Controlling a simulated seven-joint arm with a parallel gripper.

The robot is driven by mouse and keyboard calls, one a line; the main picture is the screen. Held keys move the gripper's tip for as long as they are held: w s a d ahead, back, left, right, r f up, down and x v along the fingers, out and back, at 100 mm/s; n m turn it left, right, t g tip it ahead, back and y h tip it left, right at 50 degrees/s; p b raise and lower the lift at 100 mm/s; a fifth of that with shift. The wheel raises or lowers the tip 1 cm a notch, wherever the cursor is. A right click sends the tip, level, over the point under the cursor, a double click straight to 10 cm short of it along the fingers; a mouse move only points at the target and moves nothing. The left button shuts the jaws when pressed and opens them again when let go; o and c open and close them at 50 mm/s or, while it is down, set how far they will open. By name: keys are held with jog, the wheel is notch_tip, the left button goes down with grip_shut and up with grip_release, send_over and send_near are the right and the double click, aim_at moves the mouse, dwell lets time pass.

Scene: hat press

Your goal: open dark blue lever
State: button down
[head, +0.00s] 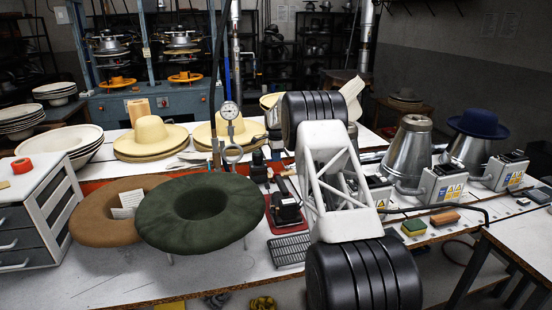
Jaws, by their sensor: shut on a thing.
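A thin dark blue upright strip (227,62) shows beside the grey pipe above the round gauge (229,110). I cannot tell whether it is the dark blue lever, and no other clear lever of that colour shows. My arm, with black ribbed joints and a white open-frame link, rises from the lower right and reaches away over the table. My gripper does not show; the arm hides whatever lies behind it, so I cannot see what the jaws touch.
A dark green hat (178,235) and a brown one (97,228) stand at the table's front left. Straw hats (150,139) lie behind them. Metal cones (410,152), a navy hat (479,122) and control boxes (442,186) stand at right. A black-and-red device (285,210) is left of my arm.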

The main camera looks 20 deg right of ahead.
dwell(0.4)
jog(key=c, duration=1)
grip_release()
jog(key=shift+c, duration=0.2)
jog(key=shift+r, duration=0.15)
jog(key=shift+r, duration=3.75)
jog(key=shift+r, duration=0.1)
